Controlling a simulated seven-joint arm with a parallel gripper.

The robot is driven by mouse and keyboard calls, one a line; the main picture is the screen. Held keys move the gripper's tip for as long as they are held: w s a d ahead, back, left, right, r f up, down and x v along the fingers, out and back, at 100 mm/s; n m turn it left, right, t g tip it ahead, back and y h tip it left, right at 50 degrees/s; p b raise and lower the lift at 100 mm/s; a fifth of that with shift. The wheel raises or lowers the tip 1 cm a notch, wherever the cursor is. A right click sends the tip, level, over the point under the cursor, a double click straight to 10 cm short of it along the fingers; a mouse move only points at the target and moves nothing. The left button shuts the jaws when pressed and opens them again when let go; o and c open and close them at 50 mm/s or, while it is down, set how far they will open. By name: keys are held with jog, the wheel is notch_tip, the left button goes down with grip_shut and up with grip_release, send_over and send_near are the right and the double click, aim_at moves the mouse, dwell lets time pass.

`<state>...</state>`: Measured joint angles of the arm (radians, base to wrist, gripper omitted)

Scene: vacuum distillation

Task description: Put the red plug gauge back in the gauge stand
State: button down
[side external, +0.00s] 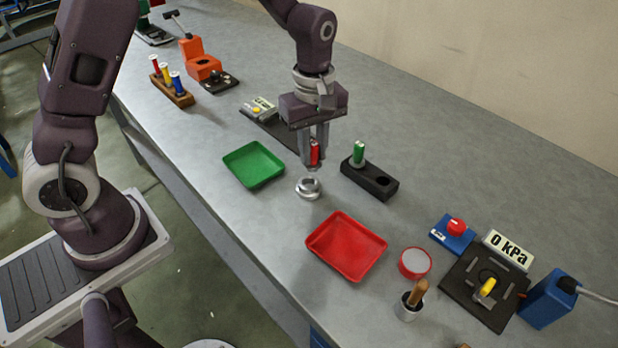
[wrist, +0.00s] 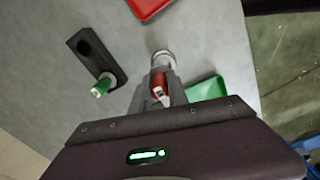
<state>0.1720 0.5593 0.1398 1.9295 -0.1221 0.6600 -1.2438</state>
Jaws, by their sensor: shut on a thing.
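The red plug gauge (side external: 315,152) is held upright between the fingers of my gripper (side external: 314,158). It also shows between the fingers in the wrist view (wrist: 158,88). The gauge stand (side external: 371,180) is a black block to the right of my gripper in the side view. A green plug gauge (side external: 358,152) stands in its far hole, and its near hole is empty. In the wrist view the stand (wrist: 97,60) lies to the left, with the green gauge (wrist: 101,87) in it.
A green tray (side external: 280,178) is left of my gripper and a red tray (side external: 377,265) is nearer the camera.

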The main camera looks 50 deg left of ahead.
jog(key=w+d+r+m, duration=0.3)
jog(key=w+d+m, duration=0.3)
jog(key=w+d, duration=0.45)
jog(key=shift+w+f, duration=0.15)
jog(key=shift+f, duration=2.85)
jog(key=shift+f, duration=0.9)
jog(key=c, duration=0.6)
grip_release()
jog(key=shift+c, duration=0.2)
notch_tip(320, 180, up, 7)
dwell(0.5)
